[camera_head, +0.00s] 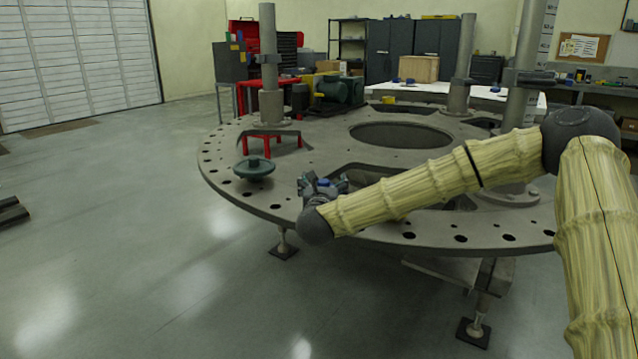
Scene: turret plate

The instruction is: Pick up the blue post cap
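A green-grey disc with a knob (254,169) lies on the plate to the left of my gripper. Upright grey posts (269,55) stand on the plate. The plate has a large central opening and rim holes.

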